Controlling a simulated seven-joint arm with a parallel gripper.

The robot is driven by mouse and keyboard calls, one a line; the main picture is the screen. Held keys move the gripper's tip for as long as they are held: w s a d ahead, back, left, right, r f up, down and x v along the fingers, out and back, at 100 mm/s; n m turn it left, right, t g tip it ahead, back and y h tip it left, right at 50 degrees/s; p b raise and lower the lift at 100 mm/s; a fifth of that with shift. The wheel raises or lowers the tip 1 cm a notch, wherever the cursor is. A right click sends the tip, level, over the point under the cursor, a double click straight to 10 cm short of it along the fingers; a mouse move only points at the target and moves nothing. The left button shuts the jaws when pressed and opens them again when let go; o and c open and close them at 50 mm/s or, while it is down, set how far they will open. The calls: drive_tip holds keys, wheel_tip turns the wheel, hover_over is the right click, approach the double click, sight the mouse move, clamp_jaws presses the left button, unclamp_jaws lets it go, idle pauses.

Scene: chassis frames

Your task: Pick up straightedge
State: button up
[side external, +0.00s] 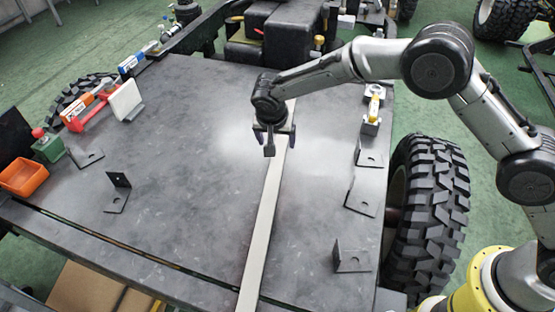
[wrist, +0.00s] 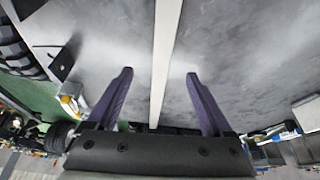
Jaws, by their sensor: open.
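The straightedge is a long, pale, narrow bar (side external: 261,225) lying flat on the dark grey table. In the wrist view the straightedge (wrist: 163,55) passes between the two purple fingers (wrist: 158,75), with a gap on each side. My gripper is open and empty. The exact height of the fingertips above the table is hard to tell.
Several black angle brackets (side external: 352,261) stand along the table's right and left sides. An orange bin (side external: 23,177), a green block with a red knob (side external: 47,147) and a red tool with a white plate (side external: 125,100) are at the left. The table middle is mostly clear.

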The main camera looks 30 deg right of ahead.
hover_over(277, 158)
drive_tip(key=s+a, duration=0.1)
drive_tip(key=s, duration=0.2)
wheel_tip(277, 158, down, 7)
drive_tip(key=shift+w+f, duration=0.1)
drive_tip(key=shift+a+x, duration=0.15)
drive_tip(key=shift+x, duration=1.15)
drive_tip(key=shift+a+x, duration=0.15)
drive_tip(key=shift+x, duration=1.2)
drive_tip(key=shift+w, duration=0.15)
clamp_jaws()
drive_tip(key=shift+w+r, duration=0.15)
drive_tip(key=shift+r, duration=0.15)
